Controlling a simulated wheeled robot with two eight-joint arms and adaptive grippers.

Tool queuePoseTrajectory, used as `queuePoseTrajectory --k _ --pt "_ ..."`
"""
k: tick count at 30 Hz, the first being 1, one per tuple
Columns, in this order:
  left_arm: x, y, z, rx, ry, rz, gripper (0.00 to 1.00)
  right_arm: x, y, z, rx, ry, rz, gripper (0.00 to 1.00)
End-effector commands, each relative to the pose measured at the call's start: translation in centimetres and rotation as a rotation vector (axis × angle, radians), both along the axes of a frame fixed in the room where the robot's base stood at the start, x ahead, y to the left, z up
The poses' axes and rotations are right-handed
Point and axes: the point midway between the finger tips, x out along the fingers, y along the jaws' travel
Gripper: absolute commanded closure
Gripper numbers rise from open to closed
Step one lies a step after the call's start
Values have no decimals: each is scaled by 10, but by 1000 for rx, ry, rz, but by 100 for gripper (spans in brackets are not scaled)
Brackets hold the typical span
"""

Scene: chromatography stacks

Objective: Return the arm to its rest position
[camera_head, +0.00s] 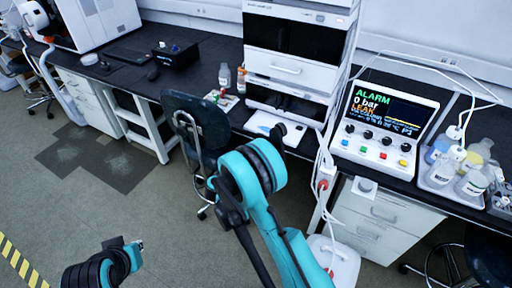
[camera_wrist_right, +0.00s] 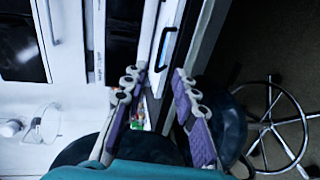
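My right arm, teal and black, reaches in from the bottom of the head view, with its bent joint in front of the bench and chair. In the right wrist view my right gripper (camera_wrist_right: 156,82) has its two purple-padded fingers apart, with nothing held between them; the bench and small bottles show behind the gap. In the head view this gripper is mostly hidden behind the arm. Part of my left arm shows at the lower left of the head view, above the floor; its fingers cannot be made out.
The black bench (camera_head: 215,50) carries a chromatography stack (camera_head: 290,70), an alarm console (camera_head: 385,125) reading "0 bar LEAK" and a tray of bottles (camera_head: 438,183). A dark chair (camera_head: 196,122) stands close to my right arm. A white canister (camera_head: 335,262) is beside it. The floor at left is clear.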

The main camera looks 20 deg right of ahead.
Motion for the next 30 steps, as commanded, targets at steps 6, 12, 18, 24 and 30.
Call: queuePoseTrajectory --k 6,12,18,24,30 --pt "0 0 0 0 0 0 100 0 1 0 0 0 0 72" --pt "0 0 0 0 0 0 100 0 0 0 0 0 0 72" --pt "0 0 0 0 0 0 100 -3 -3 10 41 6 -4 72" --pt "0 0 0 0 0 0 100 -28 -14 45 241 32 -26 72" --pt "0 0 0 0 0 0 100 -76 -16 78 494 50 -55 72"
